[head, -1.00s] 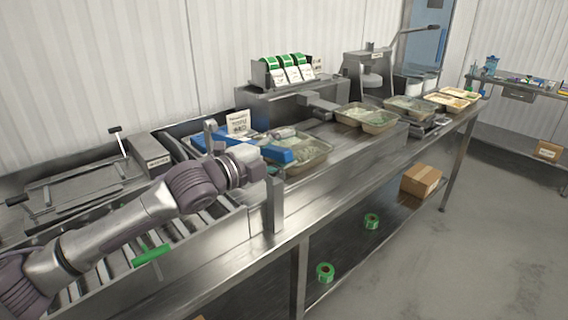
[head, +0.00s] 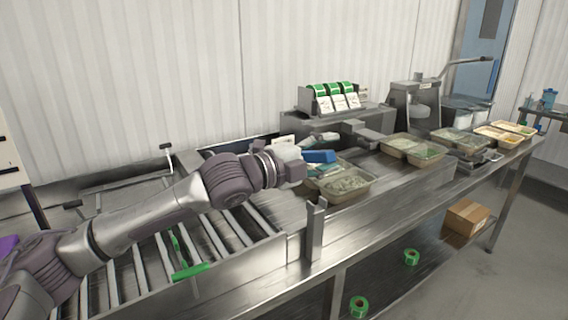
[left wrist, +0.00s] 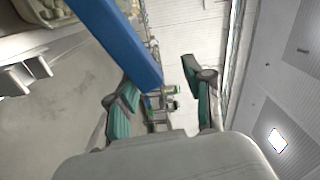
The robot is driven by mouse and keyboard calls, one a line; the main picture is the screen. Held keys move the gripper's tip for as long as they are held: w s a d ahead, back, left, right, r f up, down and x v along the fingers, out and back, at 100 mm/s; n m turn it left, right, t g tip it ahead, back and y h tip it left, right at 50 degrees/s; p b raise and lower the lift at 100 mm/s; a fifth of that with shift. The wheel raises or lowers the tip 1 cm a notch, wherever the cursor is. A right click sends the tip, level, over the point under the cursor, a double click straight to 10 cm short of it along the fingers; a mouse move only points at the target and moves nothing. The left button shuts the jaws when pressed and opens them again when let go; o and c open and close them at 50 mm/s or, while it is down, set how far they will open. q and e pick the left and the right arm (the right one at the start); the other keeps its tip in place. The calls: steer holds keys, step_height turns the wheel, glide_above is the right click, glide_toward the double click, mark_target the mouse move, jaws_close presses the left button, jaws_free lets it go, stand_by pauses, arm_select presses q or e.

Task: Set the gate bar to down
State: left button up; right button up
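The gate bar appears to be the blue bar (head: 319,156), in the middle of the head view just past my left gripper (head: 302,166). Part of it is hidden behind the gripper, so I cannot tell its full angle. In the left wrist view the blue bar (left wrist: 122,42) runs from the top edge down towards the left finger. There the left gripper (left wrist: 160,88) has its two green-padded fingers wide apart, with the bar's lower end close to the left finger. I cannot tell whether they touch. My right gripper is in neither view.
A tray of rice (head: 345,186) sits right beside the gripper, with more trays (head: 412,150) further along the steel counter. A steel post (head: 315,230) stands at the front edge.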

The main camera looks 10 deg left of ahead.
arm_select(q)
steer(key=p+v, duration=0.3)
steer(key=v, duration=1.1)
steer(key=shift+s+a, duration=0.25)
steer(key=shift+s, duration=0.05)
stand_by(0.5)
steer(key=shift+p, duration=0.5)
